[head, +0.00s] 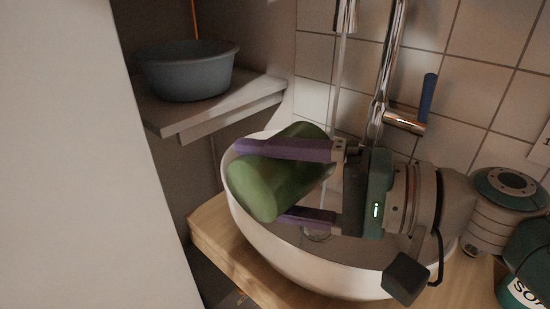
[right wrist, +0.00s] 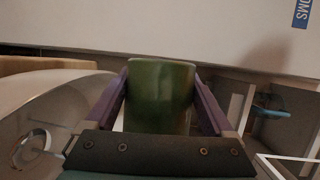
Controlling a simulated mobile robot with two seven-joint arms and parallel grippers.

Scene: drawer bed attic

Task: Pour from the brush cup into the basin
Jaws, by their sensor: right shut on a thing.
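The green brush cup (head: 258,187) is held in my right gripper (head: 262,182), whose purple fingers are shut on its sides. In the head view the cup is tilted well over, its closed-looking round end toward the lower left. It is over the left part of the white basin (head: 285,270). In the right wrist view the cup (right wrist: 160,95) stands between the two fingers (right wrist: 162,100), and the basin (right wrist: 50,120) shows at the left. The cup's contents are not visible. My left gripper is not in view.
A blue-grey bowl (head: 188,72) stands on a shelf (head: 215,108) at the upper left. A chrome faucet with a blue handle (head: 428,97) rises behind the basin against the tiled wall. A wooden counter (head: 212,222) carries the basin.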

